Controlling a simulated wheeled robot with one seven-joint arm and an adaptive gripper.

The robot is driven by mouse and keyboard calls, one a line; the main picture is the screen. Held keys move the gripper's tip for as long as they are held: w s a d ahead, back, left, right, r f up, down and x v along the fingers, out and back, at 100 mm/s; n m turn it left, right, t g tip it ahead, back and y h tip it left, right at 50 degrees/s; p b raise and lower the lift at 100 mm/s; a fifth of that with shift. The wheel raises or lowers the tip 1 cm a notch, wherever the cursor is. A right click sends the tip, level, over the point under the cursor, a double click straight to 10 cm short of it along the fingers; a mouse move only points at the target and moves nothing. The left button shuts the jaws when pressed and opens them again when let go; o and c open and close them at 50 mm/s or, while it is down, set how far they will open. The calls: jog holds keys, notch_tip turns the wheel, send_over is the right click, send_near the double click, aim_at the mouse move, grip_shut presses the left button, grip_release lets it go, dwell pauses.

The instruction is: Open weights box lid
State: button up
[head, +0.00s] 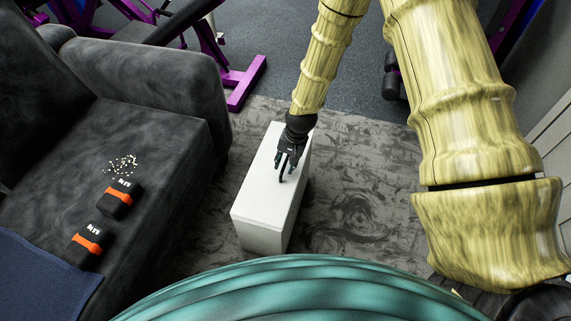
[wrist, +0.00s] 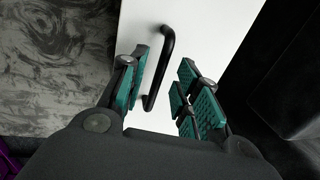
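The weights box (head: 258,203) is a long white box standing on the patterned rug, and its lid looks closed. A black bar handle (head: 284,168) is on its top. In the wrist view the handle (wrist: 163,65) shows clearly against the white lid (wrist: 205,40). My gripper (head: 287,165) is over the box top at the handle. In the wrist view my gripper (wrist: 160,90) has its teal-padded fingers apart, with the lower part of the handle between them. The handle lies nearer the left finger, and I cannot tell whether they touch.
A dark grey sofa (head: 165,120) stands close to the left of the box, with two black-and-orange items (head: 120,199) and pale crumbs on it. The rug (head: 365,190) right of the box is clear. Purple gym equipment (head: 245,82) stands behind.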

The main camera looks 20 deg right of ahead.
jog(key=shift+a+f, duration=0.1)
jog(key=shift+f, duration=0.3)
grip_shut()
jog(key=shift+r, duration=0.1)
